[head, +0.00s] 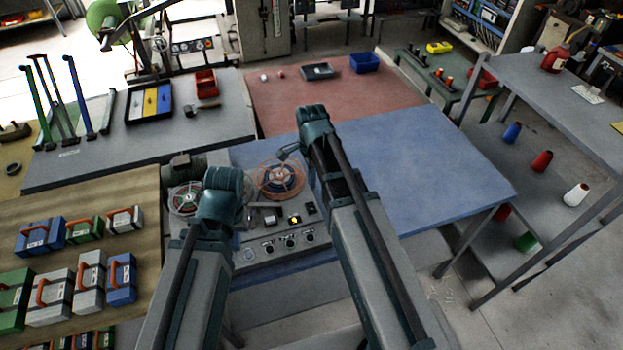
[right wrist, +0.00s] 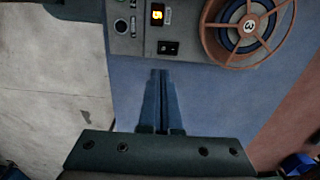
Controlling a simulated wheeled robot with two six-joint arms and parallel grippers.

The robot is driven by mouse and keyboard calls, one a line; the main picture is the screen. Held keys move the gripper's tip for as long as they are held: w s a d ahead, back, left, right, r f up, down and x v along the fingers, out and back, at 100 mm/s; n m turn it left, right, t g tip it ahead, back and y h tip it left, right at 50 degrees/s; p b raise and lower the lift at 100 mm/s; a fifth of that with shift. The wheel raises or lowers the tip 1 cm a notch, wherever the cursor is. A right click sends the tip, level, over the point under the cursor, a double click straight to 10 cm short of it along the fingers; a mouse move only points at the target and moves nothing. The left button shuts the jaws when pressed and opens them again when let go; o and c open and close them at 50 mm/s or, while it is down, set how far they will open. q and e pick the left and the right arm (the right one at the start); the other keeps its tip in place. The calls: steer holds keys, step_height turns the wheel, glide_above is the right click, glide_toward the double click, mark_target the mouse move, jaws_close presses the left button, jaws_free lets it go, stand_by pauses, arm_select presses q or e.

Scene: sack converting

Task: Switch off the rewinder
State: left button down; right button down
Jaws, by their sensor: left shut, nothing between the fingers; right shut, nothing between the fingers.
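The rewinder (head: 262,238) is a grey machine with reels, standing on the blue table. Its panel has a lit yellow-orange indicator (head: 295,219), also seen in the right wrist view (right wrist: 157,14), and a black rocker switch (right wrist: 168,47). I cannot tell which way the rocker is tipped. My right gripper (right wrist: 160,73) is shut and empty, its tips apart from the panel edge in that view, just below the switch. In the head view my right gripper (head: 288,152) shows near the orange reel. My left gripper (head: 240,208) is above the machine's left part; its fingers are mostly hidden by my wrist.
An orange-rimmed reel (right wrist: 245,28) stands beside the switch. Round knobs (head: 290,243) line the panel's front. The blue table (head: 420,170) is clear to the right. Boxes with orange handles (head: 40,236) stand on the left table.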

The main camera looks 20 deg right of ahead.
mark_target(312, 209)
arm_select(q)
steer(key=shift+r, duration=0.6)
arm_select(e)
steer(key=shift+r, duration=0.55)
steer(key=shift+w+r+g, duration=0.1)
steer(key=shift+w+g, duration=0.5)
steer(key=shift+w, duration=0.75)
arm_select(q)
steer(key=shift+f, duration=0.15)
